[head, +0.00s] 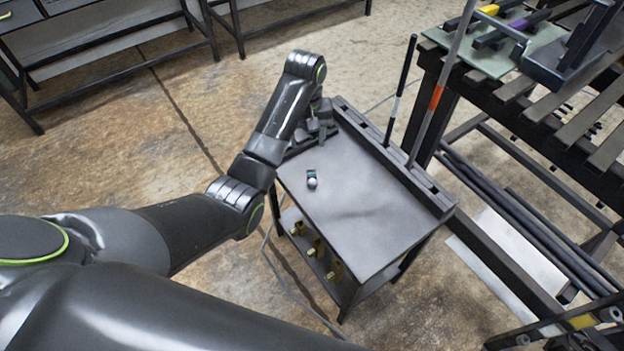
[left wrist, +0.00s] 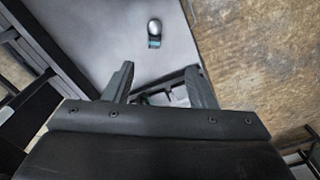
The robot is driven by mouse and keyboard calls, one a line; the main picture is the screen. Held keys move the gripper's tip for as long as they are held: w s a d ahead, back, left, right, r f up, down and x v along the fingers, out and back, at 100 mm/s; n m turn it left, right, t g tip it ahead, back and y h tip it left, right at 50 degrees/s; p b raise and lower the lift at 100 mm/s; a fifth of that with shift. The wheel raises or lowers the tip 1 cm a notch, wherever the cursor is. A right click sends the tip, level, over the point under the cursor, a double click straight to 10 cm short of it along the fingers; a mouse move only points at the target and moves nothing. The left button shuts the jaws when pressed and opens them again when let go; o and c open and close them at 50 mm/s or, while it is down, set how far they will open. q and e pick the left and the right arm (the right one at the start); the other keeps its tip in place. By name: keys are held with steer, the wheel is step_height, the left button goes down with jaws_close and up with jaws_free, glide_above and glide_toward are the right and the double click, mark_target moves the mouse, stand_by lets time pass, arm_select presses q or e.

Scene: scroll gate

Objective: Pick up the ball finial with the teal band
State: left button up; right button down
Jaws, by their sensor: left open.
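The ball finial (head: 311,180), a small silvery ball with a teal band at its base, is on the grey top of a small cart (head: 365,215), near the cart's left side. In the left wrist view the finial (left wrist: 154,27) is beyond the fingertips, with its teal band facing the gripper. My left gripper (head: 318,131) is over the far left corner of the cart. Its two fingers stand apart with the finial outside them, also in the left wrist view (left wrist: 160,72). My right gripper is not in view.
A raised rail (head: 390,155) runs along the cart's right edge, with upright rods (head: 439,98) beside it. Several brass-coloured pieces (head: 318,247) are on the lower shelf. A slatted bench (head: 545,105) stands at right. The cart top around the finial is clear.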

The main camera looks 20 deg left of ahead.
arm_select(q)
steer(key=b, duration=0.2)
glide_above(312, 178)
steer(key=f, duration=1)
steer(key=shift+s+a+f, duration=0.1)
steer(key=shift+a+f, duration=0.15)
steer(key=shift+f, duration=0.15)
steer(key=shift+d+f, duration=0.2)
steer(key=shift+f, duration=2.65)
jaws_close()
